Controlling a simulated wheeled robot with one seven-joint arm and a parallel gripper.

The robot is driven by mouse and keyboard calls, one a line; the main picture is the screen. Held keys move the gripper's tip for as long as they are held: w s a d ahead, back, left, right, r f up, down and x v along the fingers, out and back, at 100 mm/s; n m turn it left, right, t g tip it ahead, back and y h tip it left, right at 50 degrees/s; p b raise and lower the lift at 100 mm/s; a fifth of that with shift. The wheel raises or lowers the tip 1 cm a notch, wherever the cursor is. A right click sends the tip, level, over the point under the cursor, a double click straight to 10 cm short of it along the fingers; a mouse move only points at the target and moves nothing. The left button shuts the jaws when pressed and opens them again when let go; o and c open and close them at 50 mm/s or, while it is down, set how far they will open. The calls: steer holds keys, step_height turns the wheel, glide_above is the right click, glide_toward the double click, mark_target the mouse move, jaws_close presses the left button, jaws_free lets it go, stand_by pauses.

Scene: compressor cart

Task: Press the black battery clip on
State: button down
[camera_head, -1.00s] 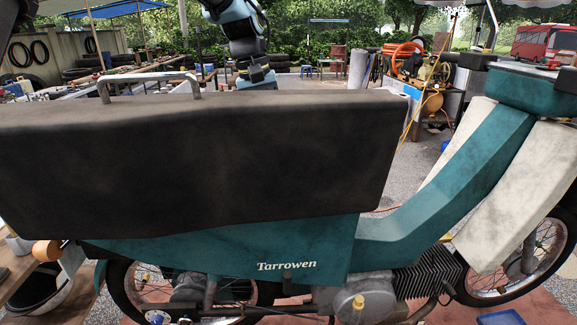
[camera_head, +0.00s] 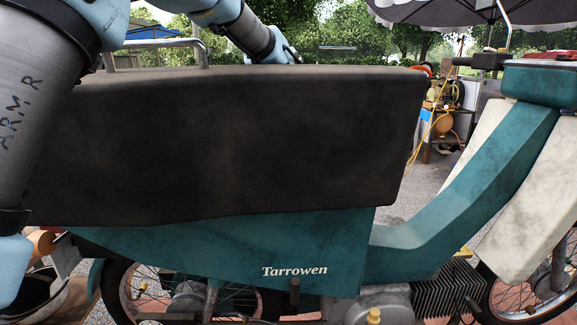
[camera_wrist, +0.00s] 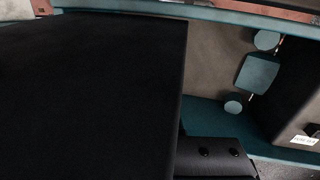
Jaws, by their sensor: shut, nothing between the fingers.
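The motorbike's large dark brown seat piece (camera_head: 240,150) fills the middle of the head view, above the teal body (camera_head: 300,245) marked "Tarrowen". My arm reaches over behind it, and my gripper is hidden there. The wrist view looks down on a teal-edged bay (camera_wrist: 212,112) with a grey-brown floor and teal pads (camera_wrist: 257,73). A black box with a small white label (camera_wrist: 304,140) is at its right. I cannot make out the black battery clip or a battery for certain.
A dark panel (camera_wrist: 90,95) covers the wrist view's left half, close to the camera. A grey rail (camera_head: 205,53) stands on the seat's top. Gravel ground shows beyond the bike.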

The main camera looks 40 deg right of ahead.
steer(key=shift+s+d+f, duration=0.15)
steer(key=shift+s+d, duration=0.05)
steer(key=shift+d, duration=0.05)
steer(key=s+d+y+p, duration=0.1)
steer(key=p, duration=0.2)
steer(key=shift+r+t, duration=0.35)
steer(key=shift+t, duration=0.05)
steer(key=shift+s+d+f+p, duration=0.2)
steer(key=shift+d+p, duration=0.2)
steer(key=shift+p, duration=0.15)
steer(key=shift+s+f, duration=0.1)
